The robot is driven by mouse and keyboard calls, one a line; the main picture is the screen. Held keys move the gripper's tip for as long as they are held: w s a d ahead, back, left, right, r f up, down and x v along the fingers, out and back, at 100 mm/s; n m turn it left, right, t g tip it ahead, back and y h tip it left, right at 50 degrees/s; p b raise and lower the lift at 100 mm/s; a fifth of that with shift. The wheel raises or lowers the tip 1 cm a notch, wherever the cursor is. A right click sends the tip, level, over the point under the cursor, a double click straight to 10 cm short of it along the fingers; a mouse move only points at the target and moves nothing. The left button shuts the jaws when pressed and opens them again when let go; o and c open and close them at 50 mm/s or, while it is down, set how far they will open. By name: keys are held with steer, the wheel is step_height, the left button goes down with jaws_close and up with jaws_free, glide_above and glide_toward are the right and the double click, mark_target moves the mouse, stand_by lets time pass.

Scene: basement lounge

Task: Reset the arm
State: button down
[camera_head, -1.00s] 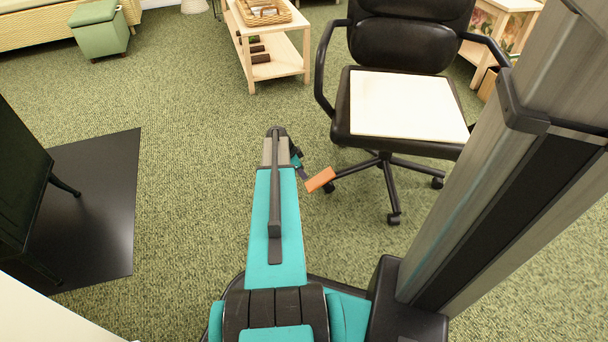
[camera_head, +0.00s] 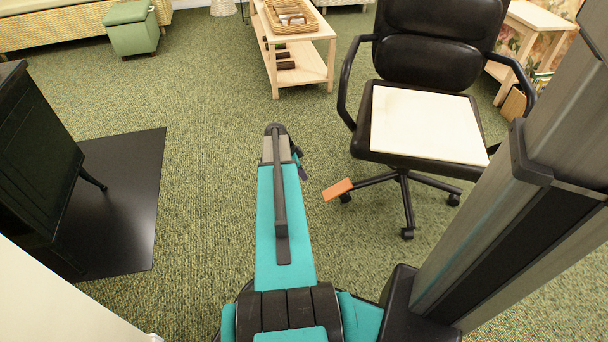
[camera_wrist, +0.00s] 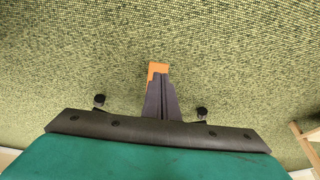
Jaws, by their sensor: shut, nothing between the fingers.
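My teal arm stretches forward over the carpet in the head view. My gripper (camera_head: 304,174) shows only as a small dark part beside the arm's far end, mostly hidden by the arm. In the wrist view, its dark fingers (camera_wrist: 160,78) are together and empty. A small orange block (camera_head: 337,189) shows to the right of the gripper in the head view, with a gap between them, by a foot of the office chair. In the wrist view, an orange patch (camera_wrist: 158,67) shows at the fingertips, partly covered by them; I cannot tell whether they touch it.
A black office chair (camera_head: 430,45) with a pale seat pad stands at the right. A dark stove (camera_head: 35,150) on a black floor plate (camera_head: 125,205) is at the left. A wooden shelf table (camera_head: 300,70) and green stool (camera_head: 132,30) are farther back. Open carpet lies between.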

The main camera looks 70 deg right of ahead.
stand_by(0.4)
steer(key=w+a+r+n+p, duration=0.3)
steer(key=w+a+p, duration=0.6)
steer(key=w+a, duration=0.3)
steer(key=w+a+r+n+p, duration=0.1)
steer(key=w+a+n+p, duration=0.2)
steer(key=a, duration=0.7)
steer(key=w+a+r+n+p, duration=0.1)
steer(key=w+a+r+p, duration=0.1)
steer(key=a+p, duration=0.6)
steer(key=s+a+r+n+y+p, duration=0.1)
steer(key=s+a+r+n+p, duration=0.2)
steer(key=a, duration=0.7)
steer(key=s+a+r+n+p, duration=0.1)
steer(key=s+a+n+p, duration=0.3)
steer(key=a, duration=0.7)
steer(key=s+a+r+n+g+y+p, duration=0.1)
steer(key=s+a+r+n+p, duration=0.3)
steer(key=s+a+n, duration=0.5)
steer(key=a+n+g, duration=0.1)
steer(key=a+n, duration=0.1)
steer(key=n, duration=0.3)
steer(key=shift+s+y, duration=0.4)
